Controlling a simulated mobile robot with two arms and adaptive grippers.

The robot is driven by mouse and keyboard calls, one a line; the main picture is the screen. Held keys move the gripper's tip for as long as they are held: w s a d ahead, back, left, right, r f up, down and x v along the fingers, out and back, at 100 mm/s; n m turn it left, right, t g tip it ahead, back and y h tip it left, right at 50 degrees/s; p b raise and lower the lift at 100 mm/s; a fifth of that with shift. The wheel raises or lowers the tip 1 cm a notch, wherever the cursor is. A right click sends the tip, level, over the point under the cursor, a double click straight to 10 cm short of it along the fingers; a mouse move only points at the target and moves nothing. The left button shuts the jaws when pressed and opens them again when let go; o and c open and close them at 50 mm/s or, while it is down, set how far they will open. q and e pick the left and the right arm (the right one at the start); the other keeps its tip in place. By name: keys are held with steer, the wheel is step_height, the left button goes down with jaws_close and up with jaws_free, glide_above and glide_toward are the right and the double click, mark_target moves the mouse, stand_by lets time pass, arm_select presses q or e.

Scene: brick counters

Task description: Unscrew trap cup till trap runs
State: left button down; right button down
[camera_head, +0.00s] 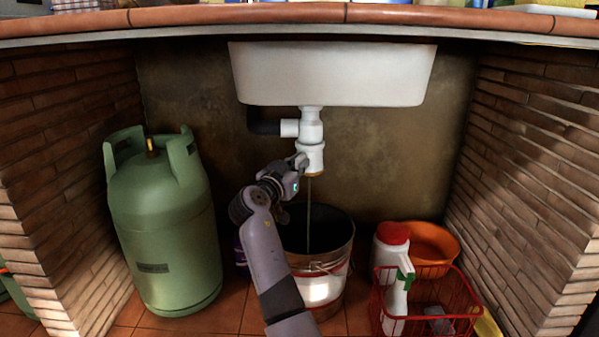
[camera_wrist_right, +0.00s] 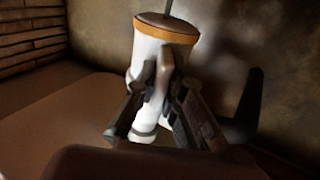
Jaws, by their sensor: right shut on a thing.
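The white trap cup (camera_head: 314,157) hangs at the bottom of the white trap (camera_head: 311,125) under the sink, with an orange-brown rim at its lower end. In the right wrist view the cup (camera_wrist_right: 160,58) appears upside down. My right gripper (camera_head: 301,161) is shut on the cup from its left side; its fingers (camera_wrist_right: 163,88) hide part of the cup in the wrist view. A thin dark stream (camera_head: 309,205) runs from the cup down into the bucket (camera_head: 326,291). My left gripper is not in view.
The white sink (camera_head: 330,75) is above, with a black drain pipe (camera_head: 264,123) to the trap's left. A green gas cylinder (camera_head: 165,225) stands left. A red wire basket (camera_head: 440,318) with bottles and an orange bowl (camera_head: 437,240) are right. Brick walls flank both sides.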

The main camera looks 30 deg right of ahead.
steer(key=shift+r, duration=0.15)
steer(key=c, duration=1.7)
jaws_free()
steer(key=v, duration=0.7)
steer(key=shift+s+a, duration=0.1)
steer(key=shift+a, duration=0.05)
